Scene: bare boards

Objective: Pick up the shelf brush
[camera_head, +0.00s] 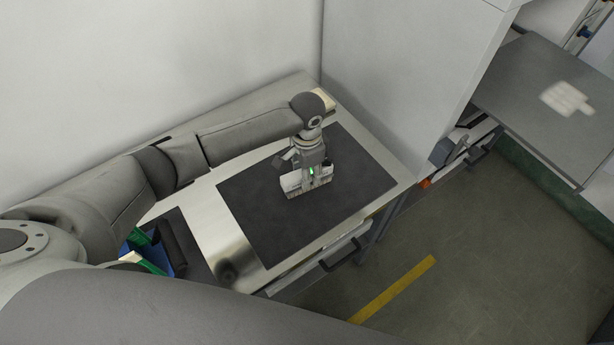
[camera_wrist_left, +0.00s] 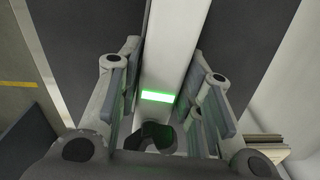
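The shelf brush (camera_head: 293,182) appears as a pale, narrow block on the dark mat (camera_head: 258,222), partly hidden under my left gripper (camera_head: 308,180). In the left wrist view a long white bar, seemingly the brush (camera_wrist_left: 177,45), runs between the fingers. My left gripper (camera_wrist_left: 165,98) points down with its fingers apart, one on each side of the bar. A dark gap shows on the right of the bar, and I see no firm contact on both sides. My right gripper is out of view.
The mat lies on a light metal table (camera_head: 232,250) against a white wall. A small beige item (camera_head: 324,98) is at its back corner. A blue box (camera_head: 160,262) with green items stands at the left. A grey table (camera_head: 520,85) stands at right.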

